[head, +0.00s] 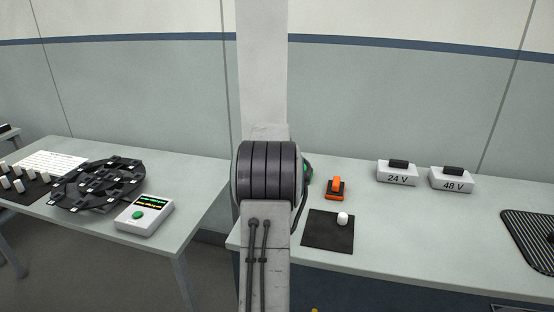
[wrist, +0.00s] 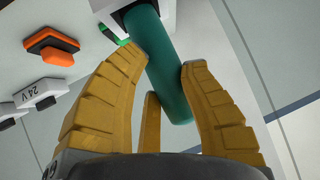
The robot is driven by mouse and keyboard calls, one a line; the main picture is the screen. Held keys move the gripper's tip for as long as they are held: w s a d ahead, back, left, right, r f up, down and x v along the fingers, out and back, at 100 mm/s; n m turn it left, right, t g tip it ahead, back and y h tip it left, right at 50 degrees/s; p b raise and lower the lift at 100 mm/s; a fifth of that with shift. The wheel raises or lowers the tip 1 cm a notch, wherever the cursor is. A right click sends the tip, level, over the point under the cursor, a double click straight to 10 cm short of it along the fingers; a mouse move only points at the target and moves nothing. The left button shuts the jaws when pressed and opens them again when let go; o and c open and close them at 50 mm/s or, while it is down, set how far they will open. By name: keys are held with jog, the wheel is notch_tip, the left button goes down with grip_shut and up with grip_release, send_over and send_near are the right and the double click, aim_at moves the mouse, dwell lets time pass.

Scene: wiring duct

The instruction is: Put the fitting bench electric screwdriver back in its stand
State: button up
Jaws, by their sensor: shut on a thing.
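The electric screwdriver shows in the wrist view as a teal-green cylinder (wrist: 158,60) between my yellow fingers. My gripper (wrist: 161,62) is shut on it, with a finger on each side and a third finger in front. Its upper end meets a pale, dark-edged piece (wrist: 105,10) at the top edge, which may be the stand; I cannot tell whether it sits inside or only in front of it. In the head view my arm hides my gripper and most of this spot; only a sliver of green (head: 308,171) shows right of the arm.
On the right bench stand an orange-topped block (head: 336,187), a 24 V box (head: 397,174) and a 48 V box (head: 451,180). A black mat (head: 322,238) holds a white piece. A striped mat (head: 528,232) lies at right. The left table carries a black round fixture (head: 95,185) and a tester (head: 145,215).

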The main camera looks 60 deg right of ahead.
jog(key=shift+r, duration=0.1)
jog(key=o, duration=1)
jog(key=shift+s, duration=0.1)
jog(key=shift+o, duration=1.1)
jog(key=v, duration=1.2)
